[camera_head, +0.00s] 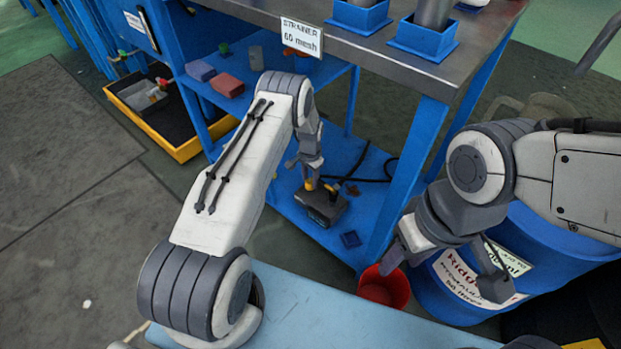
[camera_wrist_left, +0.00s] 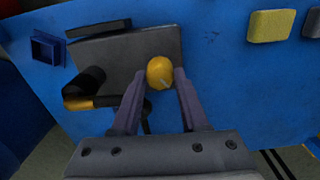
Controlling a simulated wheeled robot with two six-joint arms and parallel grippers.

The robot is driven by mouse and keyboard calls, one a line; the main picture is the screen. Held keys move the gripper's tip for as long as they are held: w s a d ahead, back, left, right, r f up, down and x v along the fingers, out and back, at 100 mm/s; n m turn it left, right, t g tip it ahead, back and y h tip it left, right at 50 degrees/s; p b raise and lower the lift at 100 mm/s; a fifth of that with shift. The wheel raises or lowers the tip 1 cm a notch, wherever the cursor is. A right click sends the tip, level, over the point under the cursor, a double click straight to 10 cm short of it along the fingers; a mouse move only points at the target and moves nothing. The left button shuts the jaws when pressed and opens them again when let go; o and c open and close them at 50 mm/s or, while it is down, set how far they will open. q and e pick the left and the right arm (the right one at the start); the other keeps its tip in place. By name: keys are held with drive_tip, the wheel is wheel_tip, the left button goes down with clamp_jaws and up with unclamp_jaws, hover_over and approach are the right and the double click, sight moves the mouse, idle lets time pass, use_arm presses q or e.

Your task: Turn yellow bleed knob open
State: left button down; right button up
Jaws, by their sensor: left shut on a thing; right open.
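The yellow bleed knob (camera_wrist_left: 160,72) is a small round knob on a dark grey unit (camera_wrist_left: 110,50), with a pale mark on its lower part. In the head view the unit (camera_head: 322,207) sits on the blue lower shelf (camera_head: 365,190) under the bench. My left gripper (camera_head: 311,170) reaches down to the knob from above. In the left wrist view the two fingers of my left gripper (camera_wrist_left: 158,77) are shut on the knob, one on each side. My right gripper (camera_head: 447,268) is open and empty, in front of the blue drum.
A black handle with an orange-yellow band (camera_wrist_left: 85,92) lies close left of the knob. A red bucket (camera_head: 388,293) and a blue drum (camera_head: 440,300) stand at right. The bench top (camera_head: 375,45) overhangs the shelf.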

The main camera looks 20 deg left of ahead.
use_arm(q)
drive_tip(key=shift+m, duration=0.9)
drive_tip(key=shift+c, duration=2.1)
unclamp_jaws()
